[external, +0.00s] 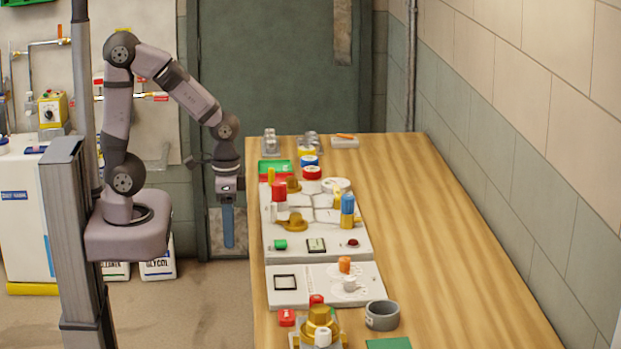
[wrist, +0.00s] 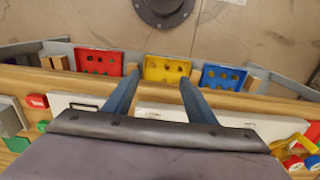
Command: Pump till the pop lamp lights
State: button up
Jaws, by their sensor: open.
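My gripper (external: 228,236) hangs in the air just left of the table edge, pointing down, its blue fingers apart and empty. In the wrist view my gripper (wrist: 159,78) shows both fingers spread with nothing between them. A pale panel (external: 330,232) on the table carries a red cylinder (external: 279,192), a blue and yellow cylinder (external: 347,210), brass fittings (external: 292,222), a green knob (external: 281,244) and a small dark red dome (external: 352,242). I cannot tell which part is the pump or the pop lamp, nor whether any lamp is lit.
A second panel (external: 310,297) with an orange-topped part (external: 345,265) lies nearer the camera. A grey ring (external: 382,315) and a brass fitting (external: 319,322) stand near it. Red (wrist: 98,62), yellow (wrist: 166,68) and blue (wrist: 222,77) bins line the table side. The table's right side is clear.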

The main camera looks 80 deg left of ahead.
jog(key=w+a+r+p, duration=0.3)
jog(key=w+a+r, duration=0.3)
jog(key=w+a, duration=0.45)
notch_tip(320, 180, up, 2)
jog(key=m+p, duration=0.2)
send_over(279, 184)
jog(key=shift+a, duration=0.15)
jog(key=shift+f+p, duration=1.35)
jog(key=shift+f, duration=2.3)
jog(key=c, duration=1)
